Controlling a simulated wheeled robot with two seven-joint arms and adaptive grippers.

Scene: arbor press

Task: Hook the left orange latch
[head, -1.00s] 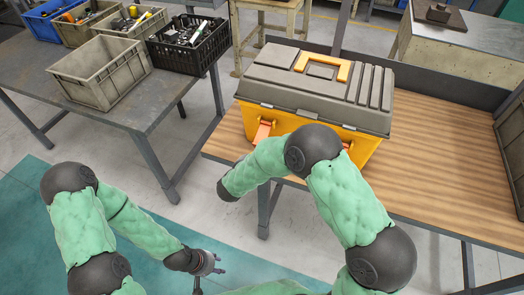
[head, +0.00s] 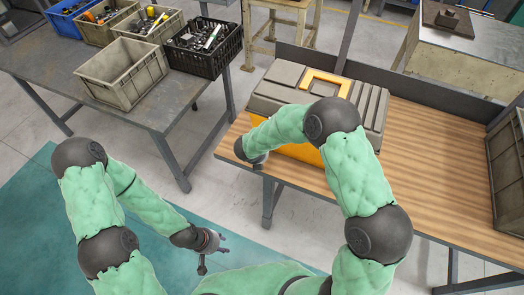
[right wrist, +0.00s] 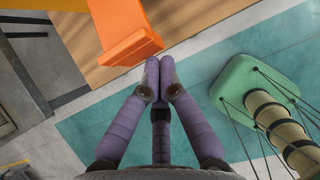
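The grey-lidded, yellow-orange toolbox (head: 361,98) stands on the wooden table, its lid down. My right forearm covers part of its front and left side in the head view, and both latches are hidden there. In the right wrist view an orange latch (right wrist: 128,36) sticks out over the table edge; it appears to be the left one. My right gripper (right wrist: 158,68) has its purple fingertips together, empty, just below the latch's lower edge; contact cannot be told. My left gripper (head: 217,250) is open and empty, low over the teal floor, away from the toolbox.
The wooden table (head: 430,185) is clear to the right of the toolbox. A grey crate (head: 505,165) stands at its right end. At left, a dark table (head: 60,75) holds a beige bin (head: 122,75), a black crate (head: 205,47) and other bins.

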